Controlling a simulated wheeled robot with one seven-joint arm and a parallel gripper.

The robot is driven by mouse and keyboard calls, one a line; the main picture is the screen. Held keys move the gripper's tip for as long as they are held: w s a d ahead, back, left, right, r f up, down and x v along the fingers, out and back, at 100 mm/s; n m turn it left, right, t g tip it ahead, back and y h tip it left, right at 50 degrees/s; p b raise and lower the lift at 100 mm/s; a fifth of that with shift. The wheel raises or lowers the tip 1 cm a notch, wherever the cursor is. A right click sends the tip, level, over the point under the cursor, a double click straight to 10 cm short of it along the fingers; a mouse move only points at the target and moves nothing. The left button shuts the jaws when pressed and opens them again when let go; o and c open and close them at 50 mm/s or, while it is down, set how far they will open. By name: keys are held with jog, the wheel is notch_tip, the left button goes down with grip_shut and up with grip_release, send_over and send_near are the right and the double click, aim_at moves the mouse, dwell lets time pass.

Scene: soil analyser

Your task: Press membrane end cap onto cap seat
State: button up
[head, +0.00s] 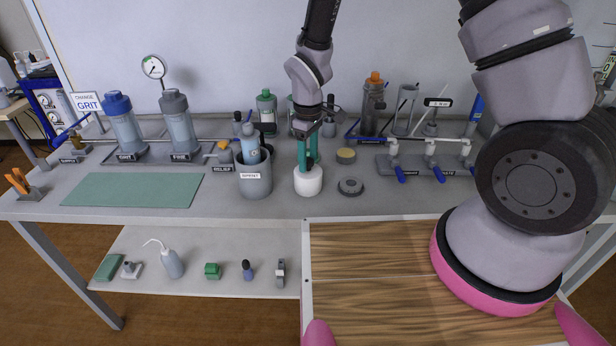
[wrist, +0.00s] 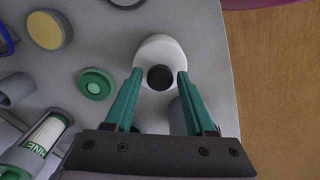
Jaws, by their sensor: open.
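A white round piece (head: 308,182) with a black knob on top stands near the bench's front edge; it also shows in the wrist view (wrist: 174,48). My gripper (head: 306,163) points down over it. In the wrist view, its teal fingers (wrist: 159,80) are spread on either side of the black knob (wrist: 160,78), with nothing held. Other round pieces are a grey ring (head: 350,187) to the right, a yellow-topped disc (head: 346,156) behind it, and a green disc with a pale centre (wrist: 96,84). I cannot tell which is the membrane end cap or the cap seat.
The grey SPENT beaker (head: 255,180) stands close left of my gripper, with a bottle in it. Blue-handled valves (head: 430,165) are at the right, and two labelled cylinders (head: 122,125) at the left. A green mat (head: 132,190) lies clear. Bottles line the back.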

grip_shut()
jog(key=shift+r, duration=4.15)
